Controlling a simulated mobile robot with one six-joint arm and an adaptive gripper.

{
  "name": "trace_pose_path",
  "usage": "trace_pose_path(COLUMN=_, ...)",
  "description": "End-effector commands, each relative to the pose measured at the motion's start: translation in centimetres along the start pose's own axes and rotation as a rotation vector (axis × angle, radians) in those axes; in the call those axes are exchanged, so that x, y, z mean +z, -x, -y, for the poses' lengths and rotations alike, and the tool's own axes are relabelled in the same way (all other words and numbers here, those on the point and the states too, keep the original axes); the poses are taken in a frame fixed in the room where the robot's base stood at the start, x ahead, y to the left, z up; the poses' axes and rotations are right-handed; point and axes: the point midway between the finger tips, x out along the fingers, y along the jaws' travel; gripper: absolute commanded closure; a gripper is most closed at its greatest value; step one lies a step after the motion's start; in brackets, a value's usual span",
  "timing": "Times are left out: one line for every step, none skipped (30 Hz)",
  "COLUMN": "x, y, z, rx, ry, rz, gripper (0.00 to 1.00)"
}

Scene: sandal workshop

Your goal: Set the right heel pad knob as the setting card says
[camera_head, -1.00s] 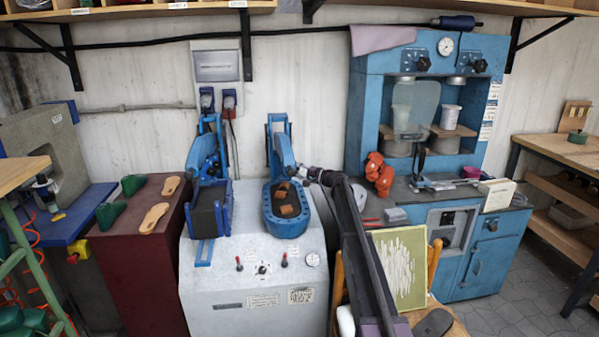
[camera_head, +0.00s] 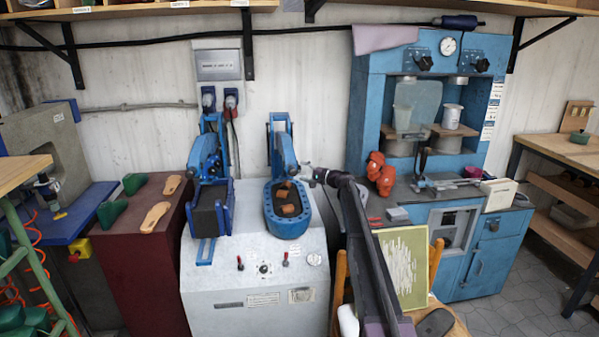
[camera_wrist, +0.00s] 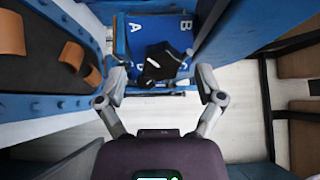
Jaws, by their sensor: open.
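The heel pad knob (camera_wrist: 163,64) is black and sits on a blue plate (camera_wrist: 145,30) with white letters, in the wrist view. A and B are clear at its far corners; marks nearer me are partly hidden. I cannot tell surely which letter the knob points to. My gripper (camera_wrist: 163,88) is open, its fingers spread on either side of the plate's near edge, with nothing between the tips. In the head view my gripper (camera_head: 312,175) is beside the right blue press (camera_head: 287,226); the knob is not discernible there. I cannot identify or read the setting card.
The right press holds brown pads (camera_head: 288,208) in its blue tray, close on the left in the wrist view. A left press (camera_head: 210,210) stands on the same grey cabinet (camera_head: 255,275). A larger blue machine (camera_head: 365,110) with an orange object (camera_head: 380,174) stands to the right.

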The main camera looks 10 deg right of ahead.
Motion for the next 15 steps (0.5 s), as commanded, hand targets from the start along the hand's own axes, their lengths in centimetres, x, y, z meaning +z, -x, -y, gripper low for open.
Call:
trace_pose_path(x=0.1, y=0.8, z=0.0, rx=0.000, ry=0.000, rz=-0.001, gripper=0.13)
trace_pose_path(x=0.1, y=1.3, z=0.0, rx=0.000, ry=0.000, rz=-0.001, gripper=0.13)
trace_pose_path(x=0.2, y=1.8, z=0.0, rx=0.000, ry=0.000, rz=0.000, gripper=0.13)
trace_pose_path(x=0.2, y=2.3, z=0.0, rx=0.000, ry=0.000, rz=0.000, gripper=0.13)
trace_pose_path(x=0.2, y=2.8, z=0.0, rx=0.000, ry=0.000, rz=0.000, gripper=0.13)
trace_pose_path(x=0.2, y=3.5, z=0.0, rx=0.000, ry=0.000, rz=-0.001, gripper=0.13)
trace_pose_path(x=0.2, y=4.0, z=0.0, rx=0.000, ry=0.000, rz=-0.001, gripper=0.13)
trace_pose_path(x=0.1, y=4.5, z=0.0, rx=0.000, ry=0.000, rz=-0.001, gripper=0.13)
trace_pose_path(x=0.2, y=5.1, z=0.0, rx=0.000, ry=0.000, rz=0.000, gripper=0.13)
trace_pose_path(x=0.2, y=5.6, z=0.0, rx=0.000, ry=0.000, rz=0.000, gripper=0.13)
trace_pose_path(x=0.2, y=6.0, z=0.0, rx=0.000, ry=0.000, rz=0.000, gripper=0.13)
trace_pose_path(x=0.2, y=6.7, z=0.0, rx=0.000, ry=0.000, rz=0.000, gripper=0.13)
trace_pose_path(x=0.2, y=7.1, z=0.0, rx=0.000, ry=0.000, rz=-0.001, gripper=0.13)
trace_pose_path(x=0.1, y=7.5, z=0.0, rx=0.000, ry=0.000, rz=-0.001, gripper=0.13)
trace_pose_path(x=0.1, y=7.9, z=0.0, rx=0.000, ry=0.000, rz=0.000, gripper=0.13)
